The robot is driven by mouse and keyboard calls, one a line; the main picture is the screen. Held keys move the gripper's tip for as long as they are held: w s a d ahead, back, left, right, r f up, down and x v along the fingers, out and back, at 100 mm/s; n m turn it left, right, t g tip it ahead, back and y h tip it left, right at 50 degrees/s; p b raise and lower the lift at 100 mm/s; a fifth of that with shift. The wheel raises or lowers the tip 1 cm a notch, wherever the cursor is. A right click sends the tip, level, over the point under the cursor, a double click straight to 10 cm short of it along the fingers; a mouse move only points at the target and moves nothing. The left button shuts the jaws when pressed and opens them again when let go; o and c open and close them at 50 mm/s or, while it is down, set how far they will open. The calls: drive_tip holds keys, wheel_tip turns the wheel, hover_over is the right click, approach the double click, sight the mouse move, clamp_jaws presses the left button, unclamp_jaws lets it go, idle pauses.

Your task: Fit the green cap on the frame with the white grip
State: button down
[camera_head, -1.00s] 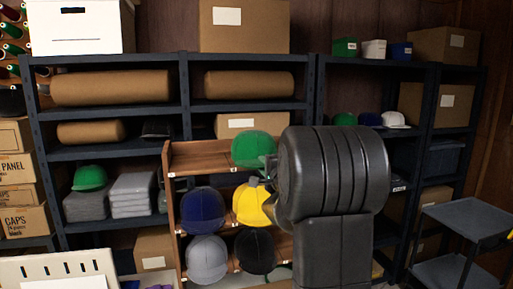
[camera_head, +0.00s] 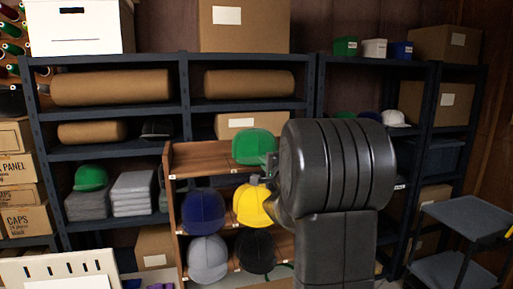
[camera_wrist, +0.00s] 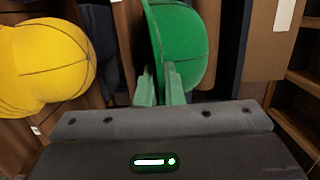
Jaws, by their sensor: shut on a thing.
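A green cap (camera_head: 253,147) is at the top of a wooden cap rack (camera_head: 205,156). My gripper (camera_head: 270,168) reaches it from the right and is shut on its edge. In the wrist view the green cap (camera_wrist: 188,45) is upright between the two fingers of my gripper (camera_wrist: 160,88). In the head view my arm hides part of the gripper and the rack's right side. I cannot make out a frame with a white grip in either view.
The rack also holds a yellow cap (camera_head: 251,205), a blue cap (camera_head: 203,211), a grey cap (camera_head: 207,259) and a black cap (camera_head: 255,251), close below the green one. Another green cap (camera_head: 91,178) sits on the left shelf. A grey cart (camera_head: 470,220) stands at right.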

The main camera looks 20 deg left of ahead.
drive_tip(key=s+a+v, duration=0.1)
drive_tip(key=v, duration=0.8)
drive_tip(key=s+a+p+v, duration=0.1)
drive_tip(key=v, duration=0.8)
drive_tip(key=shift+s+a, duration=0.15)
drive_tip(key=shift+s, duration=0.4)
